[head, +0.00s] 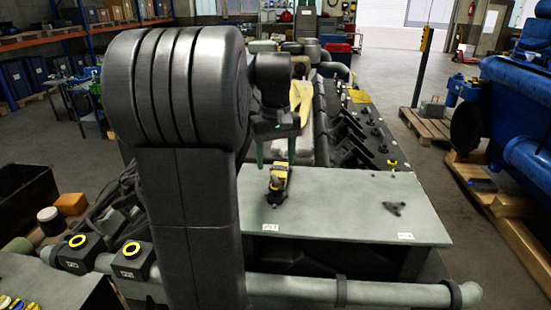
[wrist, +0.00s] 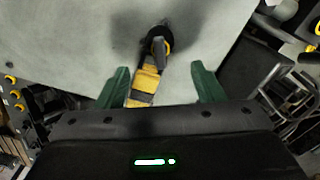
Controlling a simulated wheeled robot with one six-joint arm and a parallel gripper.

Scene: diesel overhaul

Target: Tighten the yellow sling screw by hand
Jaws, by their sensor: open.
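A yellow sling (head: 279,176) rises from a dark fitting (head: 274,194) on the grey-green plate (head: 340,195). In the wrist view the yellow sling (wrist: 145,82) runs down from the dark, yellow-ringed screw fitting (wrist: 159,42). My gripper (head: 276,163) has green fingers pointing down above the plate, near the sling. In the wrist view my open gripper (wrist: 159,68) has one finger on each side of the sling, clear of it. The screw fitting lies beyond the fingertips there. Whether the screw is seated I cannot tell.
A dark three-armed part (head: 395,208) lies on the plate at right. A grey pipe (head: 370,292) runs along the front edge. Two black blocks with yellow rings (head: 132,251) stand at left. A blue engine (head: 525,110) is at far right. My arm hides much of the left.

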